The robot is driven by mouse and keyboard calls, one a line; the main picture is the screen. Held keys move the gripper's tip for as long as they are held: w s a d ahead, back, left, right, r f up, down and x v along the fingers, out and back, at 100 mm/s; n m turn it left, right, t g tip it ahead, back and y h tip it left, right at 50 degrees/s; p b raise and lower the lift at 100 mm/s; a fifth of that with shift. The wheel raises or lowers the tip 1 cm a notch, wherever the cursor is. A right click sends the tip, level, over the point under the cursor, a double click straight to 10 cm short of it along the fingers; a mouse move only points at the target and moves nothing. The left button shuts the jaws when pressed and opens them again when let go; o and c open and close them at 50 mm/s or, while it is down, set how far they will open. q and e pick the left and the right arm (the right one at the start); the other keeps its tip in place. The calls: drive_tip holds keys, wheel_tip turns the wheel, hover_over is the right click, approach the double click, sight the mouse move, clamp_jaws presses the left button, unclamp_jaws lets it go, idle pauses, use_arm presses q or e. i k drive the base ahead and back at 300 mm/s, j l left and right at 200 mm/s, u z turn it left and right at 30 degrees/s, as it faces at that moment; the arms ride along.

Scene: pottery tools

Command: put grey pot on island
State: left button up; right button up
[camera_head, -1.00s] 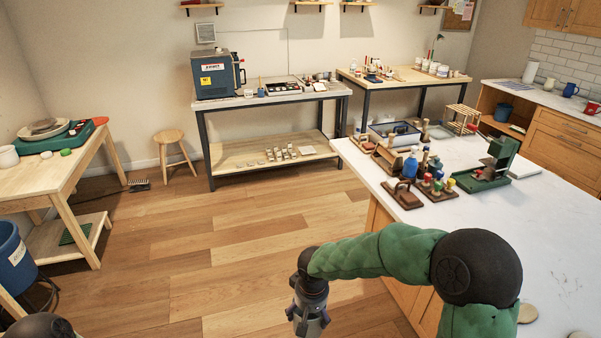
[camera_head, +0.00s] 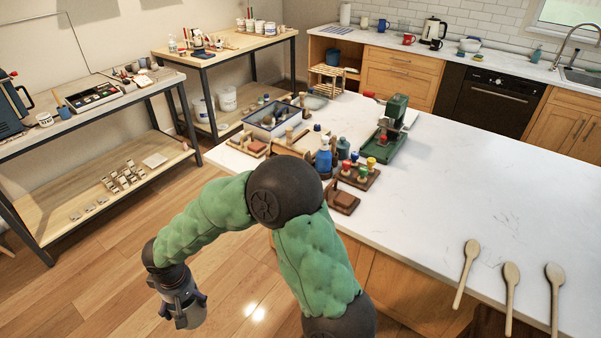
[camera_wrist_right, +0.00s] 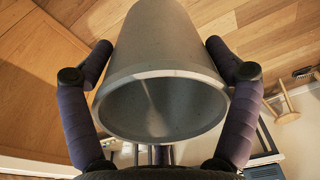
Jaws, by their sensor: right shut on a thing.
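The grey pot (camera_wrist_right: 165,100) fills the middle of the right wrist view, with its open rim towards the camera and its body narrowing away. My right gripper (camera_wrist_right: 162,55) is shut on it, with one finger on each side. In the head view the right gripper (camera_head: 183,308) hangs low over the floor, left of the island. The pot is hard to tell from the gripper there. The island (camera_head: 450,195) has a white top on a wooden base and stands to the right of the gripper. My left gripper is out of view.
Wooden spoons (camera_head: 510,285) lie at the island's near right. Stamps, a blue bottle (camera_head: 323,158), a tray (camera_head: 277,118) and a green press (camera_head: 388,135) crowd its far left part. The middle and right of the top are clear. A workbench (camera_head: 110,190) stands at left.

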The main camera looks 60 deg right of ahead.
sight(439, 195)
drive_tip(key=i+z, duration=0.1)
drive_tip(key=z, duration=0.4)
drive_tip(key=i+z, duration=0.1)
drive_tip(key=z, duration=0.35)
drive_tip(key=j+z, duration=0.15)
drive_tip(key=z, duration=0.35)
drive_tip(key=i, duration=0.05)
